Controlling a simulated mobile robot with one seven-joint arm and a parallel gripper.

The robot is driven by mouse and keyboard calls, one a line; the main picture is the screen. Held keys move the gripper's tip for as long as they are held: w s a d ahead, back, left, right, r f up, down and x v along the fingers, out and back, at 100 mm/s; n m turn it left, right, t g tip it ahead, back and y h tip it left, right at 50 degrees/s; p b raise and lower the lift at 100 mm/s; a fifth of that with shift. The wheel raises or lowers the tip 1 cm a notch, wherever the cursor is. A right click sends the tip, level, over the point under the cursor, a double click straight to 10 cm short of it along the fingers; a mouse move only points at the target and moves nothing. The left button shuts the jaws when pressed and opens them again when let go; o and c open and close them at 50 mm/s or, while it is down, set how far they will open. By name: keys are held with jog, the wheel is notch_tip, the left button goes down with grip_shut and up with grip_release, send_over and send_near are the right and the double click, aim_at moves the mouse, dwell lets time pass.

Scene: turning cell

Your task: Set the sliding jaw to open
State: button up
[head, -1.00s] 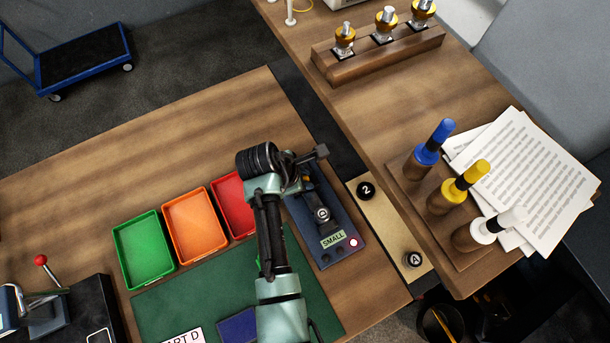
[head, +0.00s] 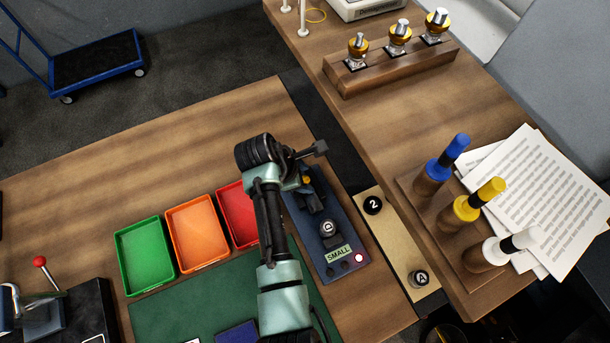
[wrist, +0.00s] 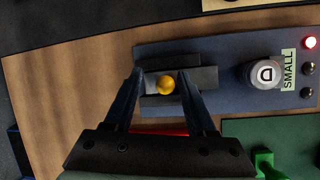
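The blue fixture (head: 349,243) labelled SMALL lies on the wooden bench beside the red bin. In the wrist view, its sliding jaw seems to be the dark grey block (wrist: 205,77) with a yellow ball knob (wrist: 166,85). A gap between dark blocks shows around the knob; I cannot tell the jaw's setting. The knob also shows in the head view (head: 307,180), partly hidden by my arm. My gripper (wrist: 160,80) is open, with one finger on each side of the knob and visible gaps to it. A round grey part marked D (wrist: 264,73) stands on the fixture.
A lit red button (head: 358,257) sits at the fixture's near end. Green (head: 145,255), orange (head: 197,235) and red (head: 240,213) bins stand to the left. A tan plate (head: 398,252) with parts marked 2 and A lies to the right.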

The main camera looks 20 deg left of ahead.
jog(key=shift+s+d, duration=0.1)
jog(key=b+v, duration=0.1)
jog(key=v, duration=1.2)
jog(key=w+r+m+t+y+b, duration=0.25)
jog(key=w+r+m+t, duration=0.35)
jog(key=w+r, duration=0.5)
jog(key=d+r+m+t+y, duration=0.1)
jog(key=d+r+m+t, duration=0.2)
jog(key=r, duration=0.7)
jog(key=d+r+m+t+y, duration=0.2)
jog(key=r+m+t, duration=0.2)
jog(key=r, duration=0.6)
jog(key=s+d+r+m+t+h, duration=0.1)
jog(key=s+d+r+m+t, duration=0.2)
jog(key=r, duration=0.4)
jog(key=s+d+r+m+t+h+b, duration=0.1)
jog(key=s+d+r+m+t, duration=0.2)
jog(key=s+r, duration=0.3)
jog(key=s+d+r+m+t+h, duration=0.1)
jog(key=s+d+r+m+t, duration=0.3)
jog(key=r, duration=0.5)
jog(key=shift+s+d+r+m+b, duration=0.2)
jog(key=shift+s+r+m+b, duration=0.15)
jog(key=shift+s+m, duration=0.25)
